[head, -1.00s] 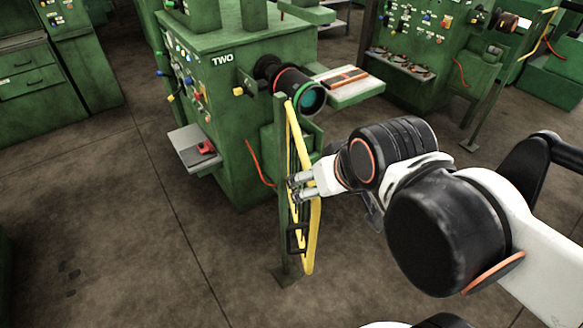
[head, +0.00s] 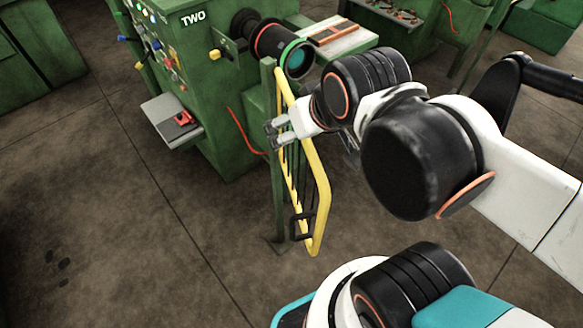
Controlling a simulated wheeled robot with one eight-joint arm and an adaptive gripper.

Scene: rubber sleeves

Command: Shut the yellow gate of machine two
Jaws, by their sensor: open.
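Machine two (head: 222,115) is the green machine with the white label TWO, at the upper middle of the head view. Its yellow gate (head: 318,185) hangs from a green post (head: 279,190) in front of the machine. The gate is seen at a steep angle, its yellow frame standing out to the right of the post, with a dark latch-like piece (head: 302,222) low on it. My gripper (head: 272,131) is open at the upper part of the gate, close to the post. Its fingers overlap the gate bars in the picture; I cannot tell whether they touch.
A dark cylinder with a green ring (head: 297,58) sticks out of the machine above the gate. A grey tray (head: 172,118) with a red item juts from its left side. A red hose (head: 243,133) hangs near the post. The floor (head: 120,220) at left is clear.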

